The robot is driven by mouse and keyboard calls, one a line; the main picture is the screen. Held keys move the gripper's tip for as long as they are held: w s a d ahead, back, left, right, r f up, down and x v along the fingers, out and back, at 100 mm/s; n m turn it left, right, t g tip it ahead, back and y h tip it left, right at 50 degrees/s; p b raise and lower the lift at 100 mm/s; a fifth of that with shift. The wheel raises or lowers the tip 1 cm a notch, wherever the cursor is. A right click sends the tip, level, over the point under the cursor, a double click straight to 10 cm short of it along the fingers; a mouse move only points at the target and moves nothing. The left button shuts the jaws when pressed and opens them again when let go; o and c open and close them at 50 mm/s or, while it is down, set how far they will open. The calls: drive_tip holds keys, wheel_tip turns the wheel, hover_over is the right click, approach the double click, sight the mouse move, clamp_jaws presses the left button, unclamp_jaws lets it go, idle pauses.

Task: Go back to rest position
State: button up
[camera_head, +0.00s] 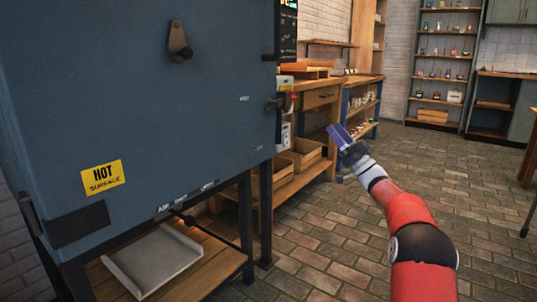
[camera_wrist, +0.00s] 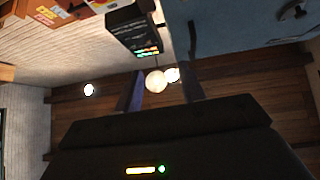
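My gripper (camera_head: 340,136) is at the end of my red arm, in mid-air in front of the wooden workbench and to the right of the kiln. In the wrist view its two fingers (camera_wrist: 160,92) stand apart with nothing between them; only ceiling lamps show behind the gap. The gripper is open and empty. The wrist view points up toward the ceiling and is rotated. The large blue-grey kiln (camera_head: 140,90) has a yellow "HOT SURFACE" label and stands close at left.
A wooden workbench (camera_head: 318,97) with a drawer stands behind the kiln. A grey tray (camera_head: 150,262) lies on the wooden shelf under the kiln. Shelves (camera_head: 440,60) with small items stand at the back. The brick floor (camera_head: 460,180) is clear at right. A table edge shows at far right.

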wheel_tip(320, 180, up, 8)
drive_tip(key=s+a+m+t+h+p, duration=0.15)
drive_tip(key=m+t+h, duration=0.35)
drive_tip(key=h, duration=0.5)
drive_tip(key=s+r+m+g+h+p, duration=0.25)
drive_tip(key=s+m+h, duration=0.25)
drive_tip(key=s+h, duration=0.25)
drive_tip(key=s+a+f+g+p, duration=0.1)
drive_tip(key=s+f+g, duration=0.3)
drive_tip(key=s, duration=1)
drive_tip(key=s+a+f+n+g+h+p, duration=0.1)
drive_tip(key=s+f+g, duration=0.4)
drive_tip(key=s+f, duration=0.5)
drive_tip(key=s+a+f+g+h+p, duration=0.1)
drive_tip(key=s+f+g, duration=0.4)
drive_tip(key=s, duration=1.3)
wheel_tip(320, 180, down, 3)
drive_tip(key=shift+a+f+p, duration=0.1)
drive_tip(key=shift+a+p, duration=0.3)
drive_tip(key=shift+p, duration=0.35)
